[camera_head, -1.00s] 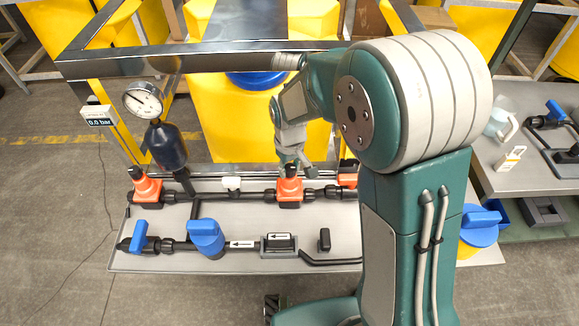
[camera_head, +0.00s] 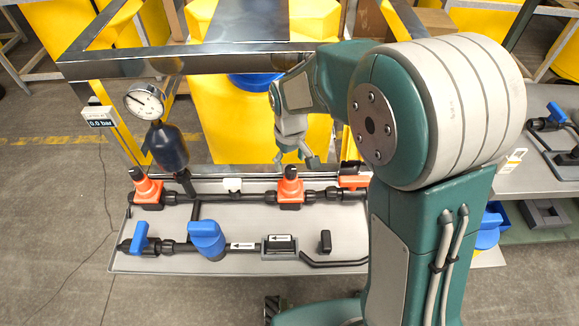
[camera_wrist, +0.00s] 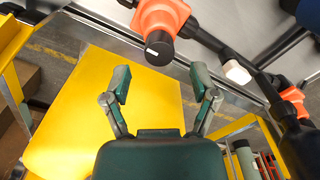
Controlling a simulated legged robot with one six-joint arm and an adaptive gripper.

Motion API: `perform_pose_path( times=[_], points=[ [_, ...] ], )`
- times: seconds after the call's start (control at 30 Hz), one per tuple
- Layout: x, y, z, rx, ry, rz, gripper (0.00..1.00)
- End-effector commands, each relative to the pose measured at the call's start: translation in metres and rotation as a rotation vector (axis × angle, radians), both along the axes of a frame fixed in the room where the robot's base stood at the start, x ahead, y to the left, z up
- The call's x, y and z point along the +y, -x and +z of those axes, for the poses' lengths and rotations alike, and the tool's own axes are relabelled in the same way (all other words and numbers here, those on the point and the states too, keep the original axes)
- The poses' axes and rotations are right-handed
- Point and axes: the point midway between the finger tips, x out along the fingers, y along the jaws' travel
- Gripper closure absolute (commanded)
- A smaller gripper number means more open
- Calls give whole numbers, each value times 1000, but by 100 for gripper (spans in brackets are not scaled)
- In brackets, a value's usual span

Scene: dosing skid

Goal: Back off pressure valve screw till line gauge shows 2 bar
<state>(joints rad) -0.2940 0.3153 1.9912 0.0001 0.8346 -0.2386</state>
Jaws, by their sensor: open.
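My gripper (camera_head: 294,159) is open and empty, just behind and above the middle orange valve (camera_head: 290,187) with a black screw cap on top. In the wrist view my open fingers (camera_wrist: 159,80) point toward that valve (camera_wrist: 163,16), whose black cap (camera_wrist: 159,47) bears a white mark and sits beyond the fingertips, not between them. A similar orange valve (camera_head: 146,188) stands at the left. The round dial gauge (camera_head: 144,101) stands above a dark dampener; its needle is too small to read. A small display (camera_head: 99,117) at the left shows a bar value; its first digit is unclear.
A steel frame bar (camera_head: 200,63) crosses behind the skid, with a yellow tank (camera_head: 225,130) beyond it. Blue-handled valves (camera_head: 206,237) and black pipes lie along the grey tray (camera_head: 150,262).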

Motion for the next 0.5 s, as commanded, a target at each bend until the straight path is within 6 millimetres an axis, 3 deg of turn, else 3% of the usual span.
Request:
perform_pose_path(
  times=[0.1, 0.3, 0.5],
  points=[
    [1, -1, 28, -5, -1, 0, 24],
    [2, -2, 64, -4, 0, 1, 24],
    [2, -2, 80, -1, 1, 1, 24]
  ],
)
